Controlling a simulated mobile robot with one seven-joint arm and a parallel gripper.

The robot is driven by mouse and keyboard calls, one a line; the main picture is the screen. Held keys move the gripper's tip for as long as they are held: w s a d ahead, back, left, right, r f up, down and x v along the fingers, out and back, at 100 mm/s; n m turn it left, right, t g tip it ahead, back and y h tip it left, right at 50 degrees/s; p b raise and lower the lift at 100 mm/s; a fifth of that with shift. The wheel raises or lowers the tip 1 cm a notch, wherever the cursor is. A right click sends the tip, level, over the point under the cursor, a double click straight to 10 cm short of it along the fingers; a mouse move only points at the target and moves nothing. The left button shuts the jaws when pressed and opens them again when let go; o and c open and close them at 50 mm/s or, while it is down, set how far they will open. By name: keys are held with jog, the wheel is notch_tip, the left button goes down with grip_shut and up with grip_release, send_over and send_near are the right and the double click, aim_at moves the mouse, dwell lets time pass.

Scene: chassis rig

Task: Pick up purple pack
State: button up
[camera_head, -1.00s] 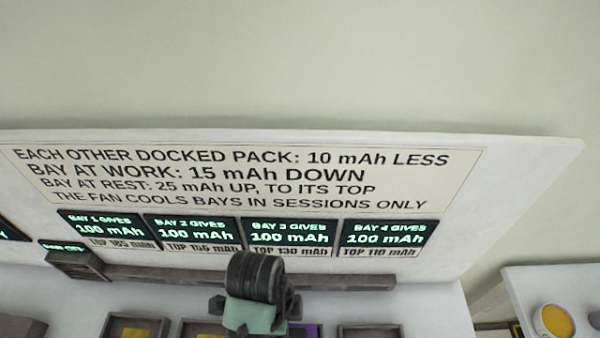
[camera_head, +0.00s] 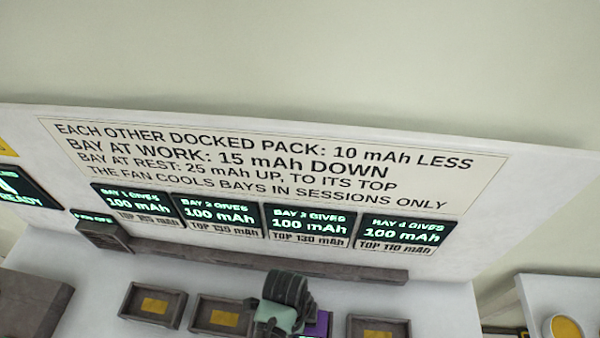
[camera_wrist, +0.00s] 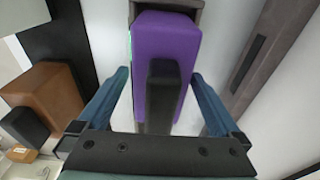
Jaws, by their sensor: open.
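The purple pack (camera_wrist: 187,35) lies in the middle of the wrist view, with a dark bar-shaped handle (camera_wrist: 163,90) on its near face. My gripper (camera_wrist: 160,75) is open, with one blue finger to each side of the handle and the pack's near part. I see no finger contact; the exact depth is hard to tell. In the head view the purple pack (camera_head: 322,324) shows only as a sliver beside my gripper (camera_head: 280,318), which hides most of it. The pack sits at the third bay tray from the left, under the "Bay 3" display.
Empty bay trays with yellow patches stand left (camera_head: 133,302) and right (camera_head: 353,325) of the pack. A dark rail (camera_head: 270,262) runs behind them, below the displays and sign board (camera_head: 480,235). In the wrist view a brown block (camera_wrist: 50,90) lies at left.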

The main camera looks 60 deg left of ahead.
jog(key=shift+c, duration=0.2)
grip_shut()
jog(key=shift+r, duration=0.1)
dwell(0.4)
